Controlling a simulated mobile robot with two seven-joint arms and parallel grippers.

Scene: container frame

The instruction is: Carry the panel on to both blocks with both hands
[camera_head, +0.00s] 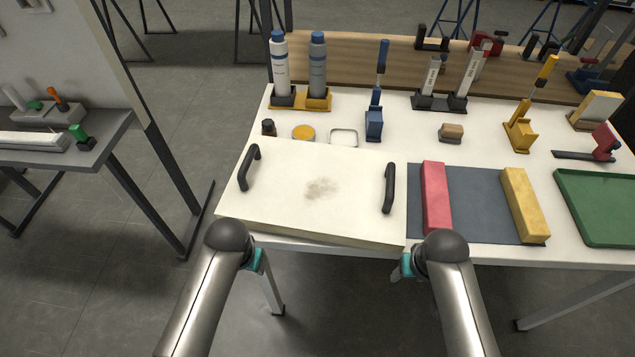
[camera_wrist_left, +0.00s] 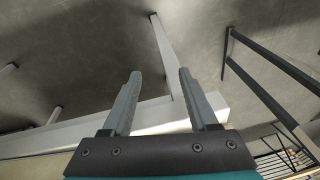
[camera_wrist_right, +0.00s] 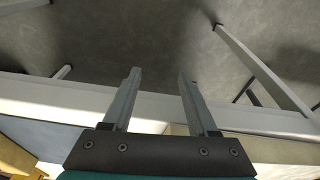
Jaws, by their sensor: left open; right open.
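The cream panel (camera_head: 285,215) lies flat on the left front of the white table, with a grey smudge in its middle. A black handle stands near its left end (camera_head: 249,167) and another near its right end (camera_head: 389,188). The red block (camera_head: 436,198) and the yellow block (camera_head: 525,205) lie apart on a dark mat, right of the panel. My left gripper (camera_wrist_left: 159,73) is open and empty in the left wrist view. My right gripper (camera_wrist_right: 159,72) is open and empty in the right wrist view. In the head view my arms end in front of the table edge, fingers mostly hidden.
The dark mat (camera_head: 481,205) is bare between the blocks. A green tray (camera_head: 600,205) lies at the right. A grey side table (camera_head: 90,155) is at left.

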